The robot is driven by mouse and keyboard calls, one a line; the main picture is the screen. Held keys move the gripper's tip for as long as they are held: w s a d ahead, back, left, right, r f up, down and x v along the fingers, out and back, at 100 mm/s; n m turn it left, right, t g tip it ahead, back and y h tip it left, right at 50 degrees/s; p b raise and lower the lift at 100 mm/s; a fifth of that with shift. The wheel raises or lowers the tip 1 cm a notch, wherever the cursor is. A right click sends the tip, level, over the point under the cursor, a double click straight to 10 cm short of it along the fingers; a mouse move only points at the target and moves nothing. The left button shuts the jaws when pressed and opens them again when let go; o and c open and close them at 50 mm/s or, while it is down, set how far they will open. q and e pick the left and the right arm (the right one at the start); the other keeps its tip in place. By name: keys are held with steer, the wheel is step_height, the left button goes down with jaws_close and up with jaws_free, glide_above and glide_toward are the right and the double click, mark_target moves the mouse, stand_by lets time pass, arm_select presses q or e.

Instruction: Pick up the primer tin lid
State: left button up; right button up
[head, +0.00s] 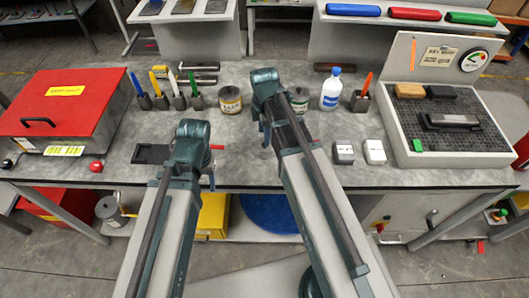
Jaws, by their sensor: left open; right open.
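Two small tins stand at the back middle of the grey bench. The left tin (230,102) has a cream and yellow label; the other tin (300,101) has a green and white label and is partly behind my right arm. I cannot tell which holds primer. A faint grey disc (262,153) lies on the bench beside my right arm and may be a lid, but is mostly hidden. My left gripper (211,180) is open over the bench's front edge, largely hidden by its own arm. My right gripper (264,142) is open above the bench near the disc.
A red-lidded box (65,100) fills the left. Pen holders (162,102) stand behind my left arm. A white bottle (330,90), two small white blocks (374,152) and a grey tray station (455,135) stand right. A dark flat tray (152,154) lies left.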

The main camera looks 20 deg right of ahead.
mark_target(258, 148)
steer(key=f+b, duration=0.5)
steer(key=shift+w+d+f, duration=0.15)
steer(key=shift+d, duration=0.1)
jaws_close()
stand_by(0.4)
